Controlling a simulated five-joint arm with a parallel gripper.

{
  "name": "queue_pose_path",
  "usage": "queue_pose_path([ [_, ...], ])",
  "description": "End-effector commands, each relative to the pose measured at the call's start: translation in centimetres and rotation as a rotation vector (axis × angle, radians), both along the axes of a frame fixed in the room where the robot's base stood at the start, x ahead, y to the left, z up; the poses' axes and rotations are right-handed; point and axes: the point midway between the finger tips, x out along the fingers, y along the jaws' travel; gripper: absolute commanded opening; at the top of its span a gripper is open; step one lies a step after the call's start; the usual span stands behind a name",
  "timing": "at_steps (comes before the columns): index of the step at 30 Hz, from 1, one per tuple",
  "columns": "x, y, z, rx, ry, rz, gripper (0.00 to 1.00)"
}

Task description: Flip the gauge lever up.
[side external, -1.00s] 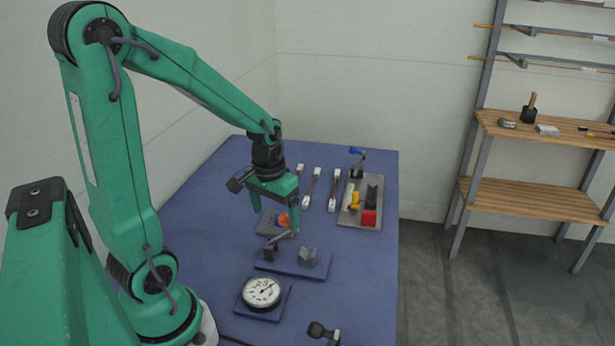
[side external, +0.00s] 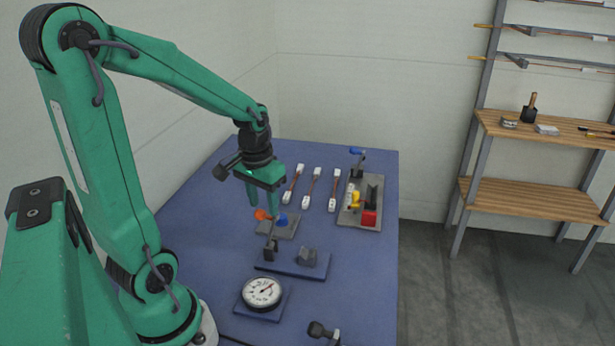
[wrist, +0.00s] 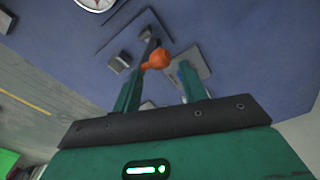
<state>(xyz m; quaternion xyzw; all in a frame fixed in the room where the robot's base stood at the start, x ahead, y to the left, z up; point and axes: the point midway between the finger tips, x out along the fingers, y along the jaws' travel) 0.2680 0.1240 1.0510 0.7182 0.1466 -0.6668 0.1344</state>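The gauge lever (side external: 271,238) is a grey bar rising from a dark pivot block on a blue base plate (side external: 292,264). It stands steeply, near upright. Its orange knob (side external: 262,214) is at the top, and the knob also shows in the wrist view (wrist: 157,58). My gripper (side external: 263,211) is at the knob, its fingers pointing down. In the wrist view my gripper (wrist: 162,67) is open, with the knob at its fingertips, close to the left finger and a gap from the right. I cannot tell whether a finger touches the knob.
A V-shaped grey block (side external: 308,257) sits right of the lever's pivot. A white dial gauge (side external: 262,292) lies in front. Behind is a grey plate (side external: 290,231) with a blue part. A fixture tray (side external: 369,219) and several white-ended bars are farther back.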

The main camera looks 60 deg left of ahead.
Motion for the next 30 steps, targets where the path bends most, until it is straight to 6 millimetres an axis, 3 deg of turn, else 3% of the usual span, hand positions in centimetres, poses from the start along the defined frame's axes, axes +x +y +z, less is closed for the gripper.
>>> queue_pose_path([
  [30, -2.4, 2.2, 3.9, 0.008, 0.002, -0.003, 0.43],
])
